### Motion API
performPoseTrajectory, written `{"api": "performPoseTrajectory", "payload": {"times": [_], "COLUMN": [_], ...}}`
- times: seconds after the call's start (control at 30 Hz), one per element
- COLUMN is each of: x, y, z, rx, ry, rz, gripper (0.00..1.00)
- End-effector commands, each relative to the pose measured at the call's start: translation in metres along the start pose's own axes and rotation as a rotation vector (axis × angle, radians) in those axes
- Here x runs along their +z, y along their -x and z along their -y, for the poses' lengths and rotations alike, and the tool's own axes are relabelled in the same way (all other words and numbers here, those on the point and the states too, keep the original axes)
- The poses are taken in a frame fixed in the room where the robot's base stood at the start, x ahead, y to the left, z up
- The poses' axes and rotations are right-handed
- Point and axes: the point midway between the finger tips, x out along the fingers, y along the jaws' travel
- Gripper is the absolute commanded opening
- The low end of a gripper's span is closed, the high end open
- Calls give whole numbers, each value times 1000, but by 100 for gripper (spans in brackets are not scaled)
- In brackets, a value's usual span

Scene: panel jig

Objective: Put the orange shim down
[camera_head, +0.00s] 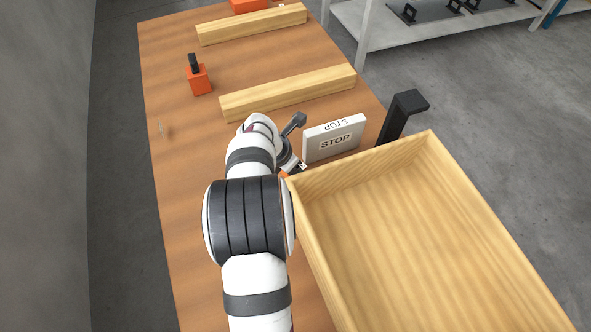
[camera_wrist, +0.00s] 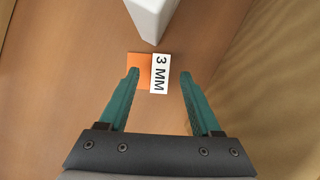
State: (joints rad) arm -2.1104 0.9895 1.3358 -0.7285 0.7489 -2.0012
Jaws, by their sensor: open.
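The orange shim (camera_wrist: 141,66) lies flat on the wooden table in the wrist view, with a white "3 MM" label (camera_wrist: 160,73) on it. In the head view only a small orange bit of it (camera_head: 284,174) shows beside the box's near corner, the rest hidden by my arm and the box. My gripper (camera_wrist: 159,73) is open, with teal fingers spread either side of the shim's near part. Nothing is held between the fingers. I cannot tell whether the fingertips touch the shim.
A white STOP block (camera_head: 334,138) stands just beyond the shim; its corner shows in the wrist view (camera_wrist: 151,14). A large wooden box (camera_head: 362,160) is close on the right. Wooden rails (camera_head: 288,92) and an orange block with a black handle (camera_head: 198,79) stand farther back.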

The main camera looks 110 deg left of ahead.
Motion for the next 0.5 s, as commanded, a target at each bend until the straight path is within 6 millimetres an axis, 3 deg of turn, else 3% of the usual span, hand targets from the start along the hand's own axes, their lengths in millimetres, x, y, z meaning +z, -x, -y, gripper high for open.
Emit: {"api": "performPoseTrajectory", "payload": {"times": [0.1, 0.3, 0.5], "x": [0, 0, 0], "y": [-12, -12, -12], "z": [0, 0, 0], "rx": [0, 1, 1], "ry": [-1, 0, 0], "rz": [-1, 0, 0], "gripper": [65, 63, 27]}}
